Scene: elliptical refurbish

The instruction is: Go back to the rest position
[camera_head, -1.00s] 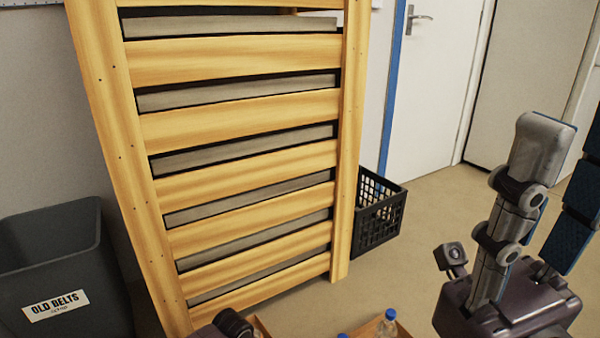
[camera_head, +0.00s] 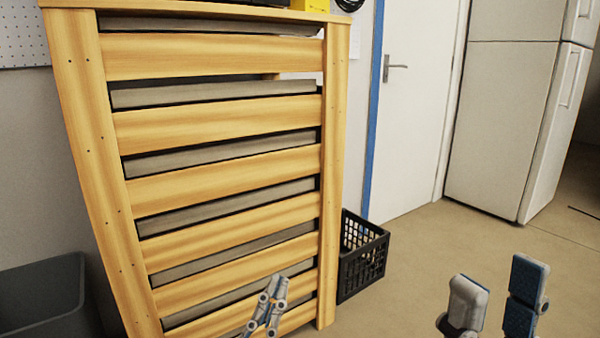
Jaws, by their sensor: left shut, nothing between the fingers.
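My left gripper (camera_head: 276,288) is low in the middle of the head view, in front of the lower slats of a wooden slatted unit (camera_head: 215,110). Its fingers are shut and hold nothing. My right gripper (camera_head: 498,290) is at the bottom right, above the floor. Its blue-padded fingers stand apart with an empty gap between them. Its base and most of my arms are below the frame.
A black crate (camera_head: 362,265) stands on the floor to the right of the unit. A grey bin (camera_head: 40,285) is at the lower left. A white door (camera_head: 410,130) and a fridge (camera_head: 505,125) are behind. Open floor (camera_head: 430,240) lies to the right.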

